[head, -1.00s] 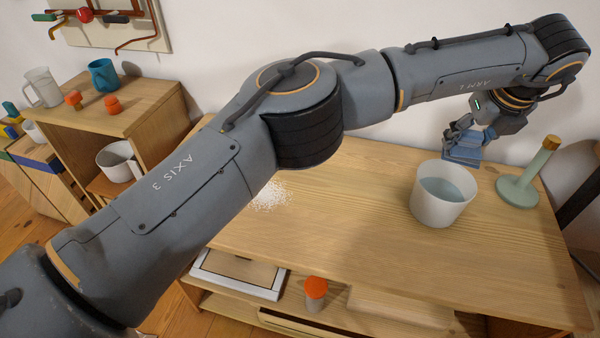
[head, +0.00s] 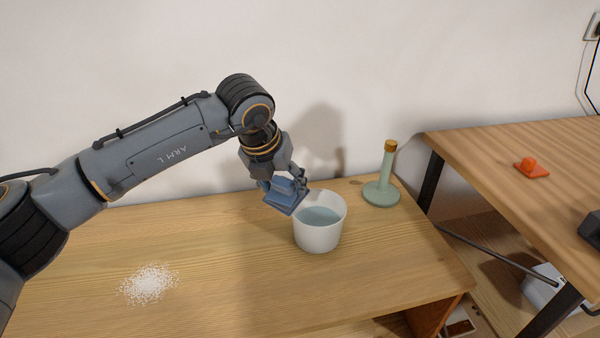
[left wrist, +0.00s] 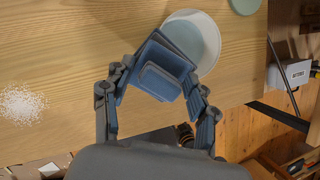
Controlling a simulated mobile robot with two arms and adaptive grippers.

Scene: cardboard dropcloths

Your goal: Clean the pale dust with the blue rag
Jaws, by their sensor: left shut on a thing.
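My left gripper (head: 280,186) is shut on the folded blue rag (head: 287,196). It holds the rag above the bench, at the upper left rim of a white bucket (head: 319,238) of bluish water. I cannot tell whether the rag touches the rim. In the left wrist view the rag (left wrist: 160,69) sits between the fingers and covers part of the bucket (left wrist: 207,56). The pale dust (head: 149,284) lies in a loose patch on the wooden bench at the left, apart from the rag. It also shows in the left wrist view (left wrist: 20,104). My right gripper is not in view.
A pale green stand with a wooden top (head: 382,186) is right of the bucket, near the wall. The bench top (head: 230,290) is clear between dust and bucket. A second table (head: 500,150) at the right holds an orange object (head: 532,168).

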